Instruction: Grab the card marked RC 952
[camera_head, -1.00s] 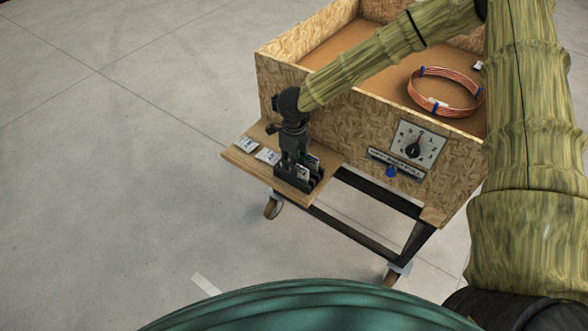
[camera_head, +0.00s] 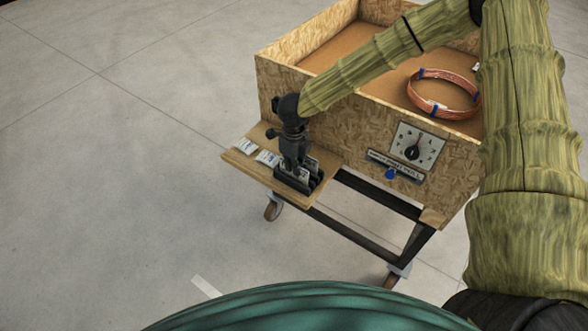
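Two white cards (camera_head: 246,145) (camera_head: 267,158) lie flat on the wooden side shelf (camera_head: 236,160). A black slotted holder (camera_head: 300,182) stands on the same shelf, with cards (camera_head: 311,165) upright in it. The print on all of them is too small to read, so I cannot tell which is RC 952. My gripper (camera_head: 292,168) points down at the holder, over its left part, and partly hides the cards there. I cannot make out whether its fingers are closed on a card.
A wheeled wooden crate (camera_head: 285,85) stands behind the shelf, with a coil of copper tube (camera_head: 443,108) inside. Its front wall carries a dial plate (camera_head: 416,146), a label strip (camera_head: 394,164) and a blue tag (camera_head: 390,174). The floor to the left is clear.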

